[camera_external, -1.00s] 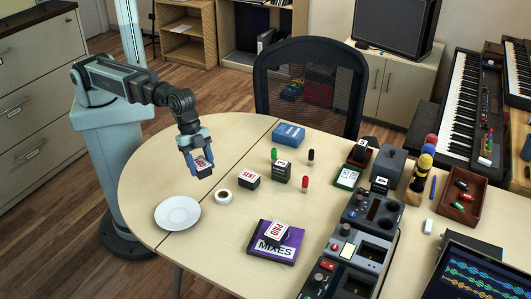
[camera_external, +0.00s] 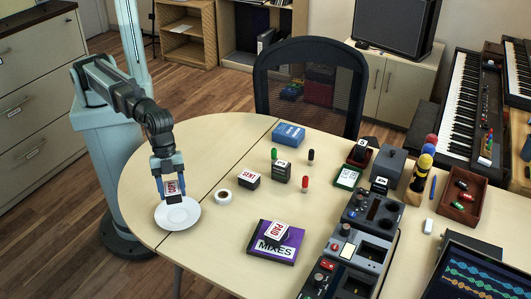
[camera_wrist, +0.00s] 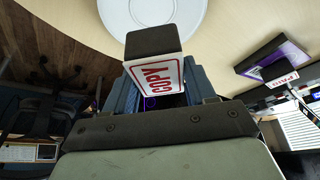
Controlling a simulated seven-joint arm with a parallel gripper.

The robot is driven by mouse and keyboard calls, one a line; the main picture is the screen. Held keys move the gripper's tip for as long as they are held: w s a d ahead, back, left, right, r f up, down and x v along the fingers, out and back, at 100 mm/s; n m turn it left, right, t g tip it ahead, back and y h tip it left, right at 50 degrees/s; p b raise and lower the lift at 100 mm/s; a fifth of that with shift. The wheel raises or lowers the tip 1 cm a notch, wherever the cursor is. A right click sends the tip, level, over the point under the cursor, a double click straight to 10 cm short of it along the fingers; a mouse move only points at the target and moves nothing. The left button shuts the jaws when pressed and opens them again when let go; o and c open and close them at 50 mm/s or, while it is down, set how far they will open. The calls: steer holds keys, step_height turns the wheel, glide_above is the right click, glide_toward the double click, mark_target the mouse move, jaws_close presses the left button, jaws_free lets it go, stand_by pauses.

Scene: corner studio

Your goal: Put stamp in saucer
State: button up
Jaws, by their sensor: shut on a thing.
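My gripper (camera_external: 171,190) is shut on a stamp with a black base and a white label with red lettering (camera_external: 172,187). In the wrist view the held stamp (camera_wrist: 155,75) reads COPY. The white saucer (camera_external: 178,219) lies on the left end of the table. My gripper and the stamp are over its back part. The stamp appears just above the saucer; whether it touches is unclear. The saucer (camera_wrist: 150,10) also shows beyond the stamp in the wrist view, cut off by the top edge.
A roll of tape (camera_external: 223,196) lies right of the saucer. A SENT stamp (camera_external: 249,180) and another dark stamp (camera_external: 282,171) stand farther right. A PAID stamp (camera_external: 277,232) rests on a purple MIXES case (camera_external: 262,246). The table's left edge is close to the saucer.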

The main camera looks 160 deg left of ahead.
mark_target(171, 181)
steer(key=shift+f, duration=3.9)
steer(key=o, duration=1.1)
steer(key=shift+f, duration=0.1)
steer(key=shift+c, duration=0.2)
steer(key=v, duration=1.2)
